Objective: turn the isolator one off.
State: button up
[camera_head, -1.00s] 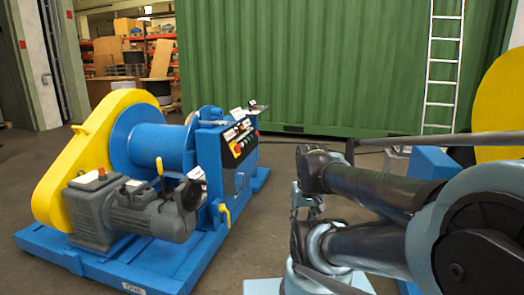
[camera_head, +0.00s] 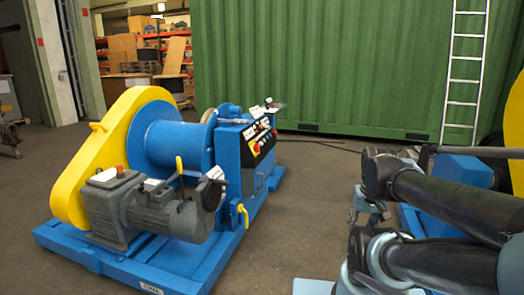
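A blue winch with a yellow chain guard (camera_head: 68,185) stands left of centre on the floor. Its dark control panel (camera_head: 262,137) faces right. A small red and yellow rotary switch (camera_head: 255,148) on the panel's lower left looks like the isolator. Its handle angle and label are too small to read. My arm is at the right, with a clear gap of floor between it and the panel. A small grey part (camera_head: 368,203) between my arm links may be my gripper. Its fingers cannot be made out, and nothing touches the switch.
The winch's grey motor (camera_head: 165,212) and blue base frame (camera_head: 95,262) project toward me, left of the panel. Floor (camera_head: 300,205) right of the winch is clear. A cable (camera_head: 315,141) lies farther back. A green container (camera_head: 320,65) and ladder (camera_head: 463,70) stand behind.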

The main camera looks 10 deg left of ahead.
aim_at(257, 147)
jog(key=i, duration=1.1)
jog(key=u, duration=0.9)
